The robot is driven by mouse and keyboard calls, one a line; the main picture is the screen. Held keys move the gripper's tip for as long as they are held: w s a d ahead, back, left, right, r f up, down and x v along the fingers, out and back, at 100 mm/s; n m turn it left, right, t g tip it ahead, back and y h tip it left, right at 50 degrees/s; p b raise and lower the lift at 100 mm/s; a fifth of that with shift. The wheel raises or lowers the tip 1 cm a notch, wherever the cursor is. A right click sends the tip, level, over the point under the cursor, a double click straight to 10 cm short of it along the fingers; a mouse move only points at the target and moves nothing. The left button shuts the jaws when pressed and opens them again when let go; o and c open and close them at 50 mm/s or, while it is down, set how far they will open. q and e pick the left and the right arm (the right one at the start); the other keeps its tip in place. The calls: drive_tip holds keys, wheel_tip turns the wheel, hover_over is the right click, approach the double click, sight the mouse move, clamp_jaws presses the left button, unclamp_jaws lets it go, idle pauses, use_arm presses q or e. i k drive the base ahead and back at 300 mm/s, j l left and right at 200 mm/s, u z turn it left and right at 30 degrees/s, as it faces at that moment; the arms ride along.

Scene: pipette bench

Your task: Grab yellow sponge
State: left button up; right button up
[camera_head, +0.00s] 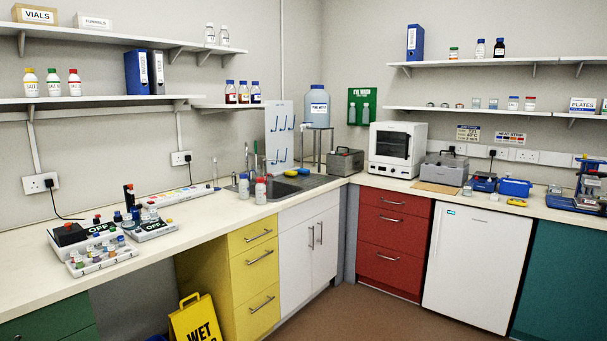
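A small yellow item (290,173), which looks like a sponge, lies by the sink at the back corner of the left counter. Another small yellow item (517,202) lies near the front edge of the right counter; it is too small to tell exactly what it is. Neither of my grippers is in view.
The sink (270,187) has a drying rack (279,135) behind it. Red- and white-capped bottles (260,191) stand in front of it. Switch boxes (72,236) and a vial rack (102,256) crowd the left counter. A yellow wet-floor sign (196,318) stands on the floor.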

sight(290, 173)
drive_tip(key=i+z, duration=0.35)
drive_tip(key=i, duration=0.9)
drive_tip(key=i+z, duration=0.15)
drive_tip(key=i, duration=1)
drive_tip(key=i+j+z, duration=0.15)
drive_tip(key=i, duration=0.95)
drive_tip(key=i+u, duration=0.35)
drive_tip(key=i+l+u, duration=0.65)
drive_tip(key=i+j, duration=0.1)
